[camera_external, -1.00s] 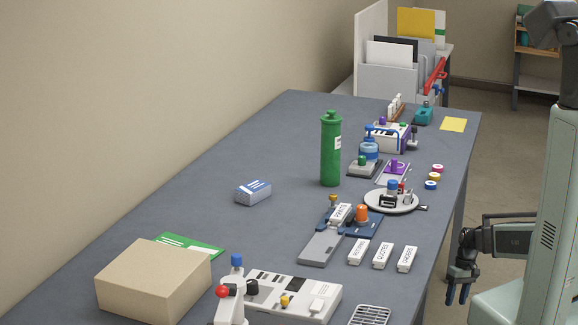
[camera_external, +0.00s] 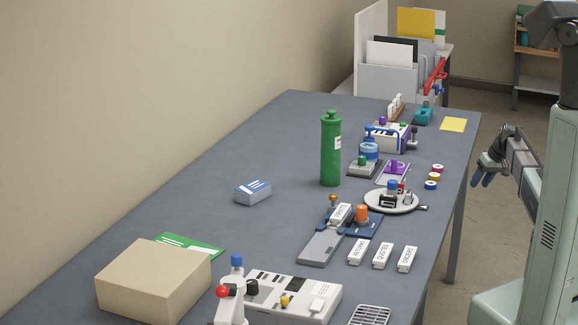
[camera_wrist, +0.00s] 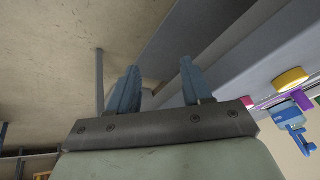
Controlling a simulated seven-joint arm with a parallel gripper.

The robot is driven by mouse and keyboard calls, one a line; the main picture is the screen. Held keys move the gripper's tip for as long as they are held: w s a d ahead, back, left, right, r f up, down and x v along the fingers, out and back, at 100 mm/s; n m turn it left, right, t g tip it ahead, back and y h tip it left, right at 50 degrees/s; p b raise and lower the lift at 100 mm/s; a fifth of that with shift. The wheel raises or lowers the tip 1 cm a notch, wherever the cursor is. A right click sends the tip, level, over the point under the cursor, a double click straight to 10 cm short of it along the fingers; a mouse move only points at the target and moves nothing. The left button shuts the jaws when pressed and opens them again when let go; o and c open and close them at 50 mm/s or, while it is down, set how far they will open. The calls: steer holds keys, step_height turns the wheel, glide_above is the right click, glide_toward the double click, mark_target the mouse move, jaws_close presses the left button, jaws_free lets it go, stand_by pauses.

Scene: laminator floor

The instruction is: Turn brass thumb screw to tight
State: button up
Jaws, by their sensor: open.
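A small brass-coloured knob (camera_external: 333,200), which looks like the thumb screw, stands upright at the far end of a grey and blue slide fixture (camera_external: 320,247) on the bench. A white lettered block (camera_external: 341,213) sits beside it on the fixture. How tight the screw is cannot be told at this size. My gripper (camera_external: 481,181) is off the bench's right edge, well to the right of the screw and touching nothing. In the wrist view my gripper (camera_wrist: 159,66) shows two blue-grey fingers apart with nothing between them. The screw is not recognisable in the wrist view.
An orange knob (camera_external: 361,212) stands right of the screw. Three lettered blocks, one of them here (camera_external: 382,256), lie nearer. A round plate (camera_external: 391,207) with small parts and a tall green bottle (camera_external: 330,150) stand farther back.

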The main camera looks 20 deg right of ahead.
step_height(320, 180, up, 4)
steer(key=w, duration=0.2)
step_height(320, 180, up, 18)
steer(key=n, duration=0.5)
glide_above(333, 195)
steer(key=s+d, duration=0.2)
steer(key=s, duration=0.3)
steer(key=x, duration=0.8)
steer(key=d+x, duration=0.1)
steer(key=x, duration=0.4)
steer(key=shift+s+f, duration=0.35)
steer(key=shift+c, duration=0.2)
jaws_close()
